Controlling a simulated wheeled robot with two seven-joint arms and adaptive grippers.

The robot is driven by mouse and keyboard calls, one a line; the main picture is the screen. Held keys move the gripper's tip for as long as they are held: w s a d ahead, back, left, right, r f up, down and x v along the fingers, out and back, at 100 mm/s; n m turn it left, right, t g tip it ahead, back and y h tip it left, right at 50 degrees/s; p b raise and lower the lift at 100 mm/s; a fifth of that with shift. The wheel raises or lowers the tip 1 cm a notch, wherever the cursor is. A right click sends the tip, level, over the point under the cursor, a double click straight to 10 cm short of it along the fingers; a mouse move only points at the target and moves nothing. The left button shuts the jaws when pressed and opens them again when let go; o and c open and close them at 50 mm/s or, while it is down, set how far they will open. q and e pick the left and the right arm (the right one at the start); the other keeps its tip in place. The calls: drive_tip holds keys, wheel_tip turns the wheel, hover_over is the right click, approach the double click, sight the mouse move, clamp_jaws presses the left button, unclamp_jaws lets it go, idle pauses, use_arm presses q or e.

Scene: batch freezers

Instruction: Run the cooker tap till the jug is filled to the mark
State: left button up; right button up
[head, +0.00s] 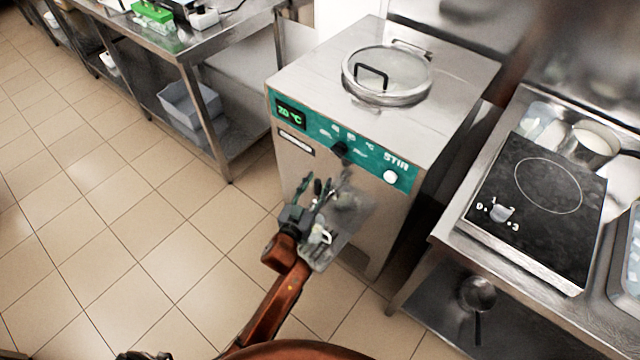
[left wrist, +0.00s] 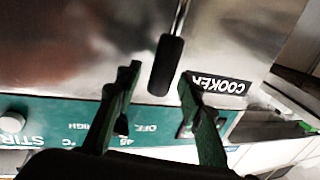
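The cooker (head: 390,235) is a steel box with a teal panel and a round glass lid. Its tap lever has a black handle (head: 341,150), standing upright at the front; it also shows in the left wrist view (left wrist: 166,65). My left gripper (head: 318,185) is in front of the cooker, its fingers apart. In the left wrist view, the handle's end lies between the fingertips (left wrist: 160,75); I cannot tell whether they touch it. A clear shape (head: 350,228) below the lever may be the jug. The gripper partly covers it; no mark or level is readable. My right gripper is not in view.
A counter with a black hob (head: 545,205) and a small pot (head: 590,143) stands to the right. A steel table (head: 185,50) with a grey bin (head: 190,103) below is at the back left. The tiled floor at left is clear. The cooker display reads about 20 °C.

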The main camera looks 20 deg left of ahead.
use_arm(q)
drive_tip(key=shift+c, duration=0.4)
drive_tip(key=shift+d, duration=0.1)
clamp_jaws()
